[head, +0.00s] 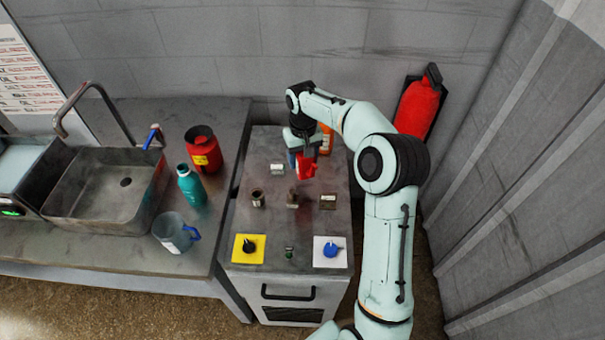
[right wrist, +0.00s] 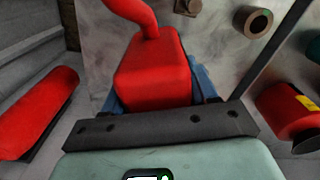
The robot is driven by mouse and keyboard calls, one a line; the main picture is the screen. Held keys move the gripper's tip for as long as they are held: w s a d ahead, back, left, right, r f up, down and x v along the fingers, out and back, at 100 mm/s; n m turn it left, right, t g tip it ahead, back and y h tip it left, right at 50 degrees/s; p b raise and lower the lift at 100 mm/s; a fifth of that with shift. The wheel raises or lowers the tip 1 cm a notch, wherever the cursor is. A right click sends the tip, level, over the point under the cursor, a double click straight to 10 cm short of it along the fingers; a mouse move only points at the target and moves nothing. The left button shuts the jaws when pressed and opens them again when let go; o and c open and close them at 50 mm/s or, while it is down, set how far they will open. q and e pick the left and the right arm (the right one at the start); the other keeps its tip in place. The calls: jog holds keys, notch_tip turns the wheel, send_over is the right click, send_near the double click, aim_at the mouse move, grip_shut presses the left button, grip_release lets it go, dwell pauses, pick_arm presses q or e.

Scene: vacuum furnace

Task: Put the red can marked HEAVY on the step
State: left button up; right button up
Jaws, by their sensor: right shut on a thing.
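A red can with a yellow label (head: 202,150) stands upright on the counter to the left; its lettering is too small to read. It also shows at the right edge of the right wrist view (right wrist: 287,110). My right gripper (head: 305,152) is over the back of the grey cabinet, shut on a red box-shaped thing with a curved red neck (right wrist: 153,72). That held thing also shows in the head view (head: 306,167), apart from the labelled can. I cannot tell whether it touches the cabinet top. I cannot make out a step. My left gripper is not in view.
The grey cabinet top (head: 275,219) bears small fittings, a yellow plate (head: 241,258) and a white plate (head: 342,261) with knobs. An orange thing (head: 326,139) stands behind my right gripper. A teal bottle (head: 190,186) and a jug (head: 172,230) are beside the sink (head: 95,197).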

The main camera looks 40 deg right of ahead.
notch_tip(320, 180, down, 7)
jog(key=shift+f, duration=0.2)
dwell(0.4)
jog(key=o, duration=1.1)
jog(key=shift+f, duration=0.15)
